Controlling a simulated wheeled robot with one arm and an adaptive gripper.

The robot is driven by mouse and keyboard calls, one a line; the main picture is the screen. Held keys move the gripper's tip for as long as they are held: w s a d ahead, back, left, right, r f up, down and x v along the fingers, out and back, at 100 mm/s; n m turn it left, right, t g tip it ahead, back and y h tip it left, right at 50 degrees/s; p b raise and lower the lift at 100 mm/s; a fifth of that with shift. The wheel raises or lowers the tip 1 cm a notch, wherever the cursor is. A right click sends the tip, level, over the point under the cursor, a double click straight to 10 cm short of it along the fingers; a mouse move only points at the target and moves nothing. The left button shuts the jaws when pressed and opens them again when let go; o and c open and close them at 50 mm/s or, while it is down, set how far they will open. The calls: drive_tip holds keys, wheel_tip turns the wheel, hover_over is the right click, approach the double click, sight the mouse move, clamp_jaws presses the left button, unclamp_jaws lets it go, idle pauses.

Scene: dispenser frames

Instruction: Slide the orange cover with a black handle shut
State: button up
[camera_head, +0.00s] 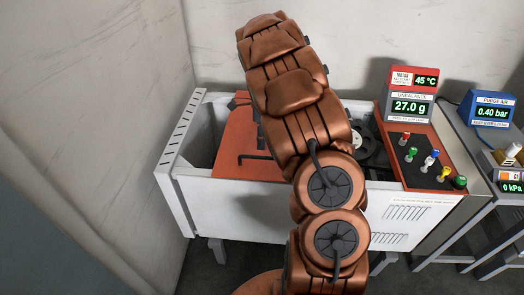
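The orange cover (230,140) lies flat over the left-middle part of a white machine (250,202). A black handle (254,157) shows on the cover near its front edge. An open dark gap (201,150) shows to the left of the cover, between it and the machine's left end. My copper arm crosses the middle of the view and hides the right part of the cover. My gripper is hidden behind or beyond the arm, so its fingers do not show.
A red control panel with coloured knobs (428,165) and a 27.0 g display (409,106) stand on the machine's right end. A blue purge-air unit (490,110) stands on a table at right. Pale walls close in behind and at left.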

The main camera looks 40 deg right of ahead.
drive_tip(key=f, duration=0.3)
drive_tip(key=f+p, duration=0.1)
drive_tip(key=f, duration=0.1)
drive_tip(key=shift+s+a, duration=0.35)
drive_tip(key=shift+s, duration=0.05)
clamp_jaws()
